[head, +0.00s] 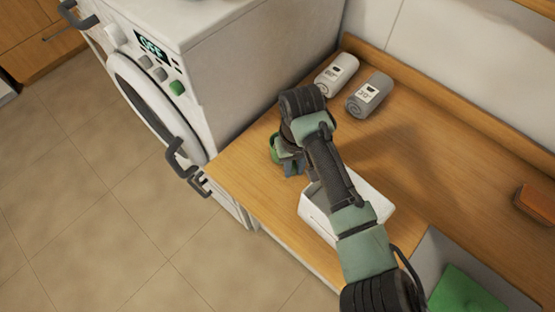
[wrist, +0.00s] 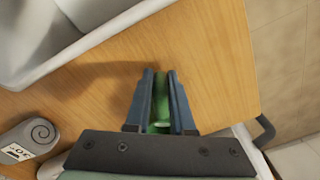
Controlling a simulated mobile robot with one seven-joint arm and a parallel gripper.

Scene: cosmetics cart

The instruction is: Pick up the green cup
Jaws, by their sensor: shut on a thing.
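The green cup (head: 274,148) shows in the head view as a small green edge beside my gripper (head: 289,167), near the left front part of the wooden counter. In the wrist view the green cup (wrist: 161,108) is between the two blue-grey fingers of my gripper (wrist: 160,76). The fingers are shut on it. Most of the cup is hidden by the fingers and the gripper body. I cannot tell whether it touches the counter or is held above it.
A white open bin (head: 318,222) stands right of my gripper, partly under my arm. Two rolled towels, white (head: 336,75) and grey (head: 369,95), lie at the back. A white washing machine (head: 225,75) is on the left.

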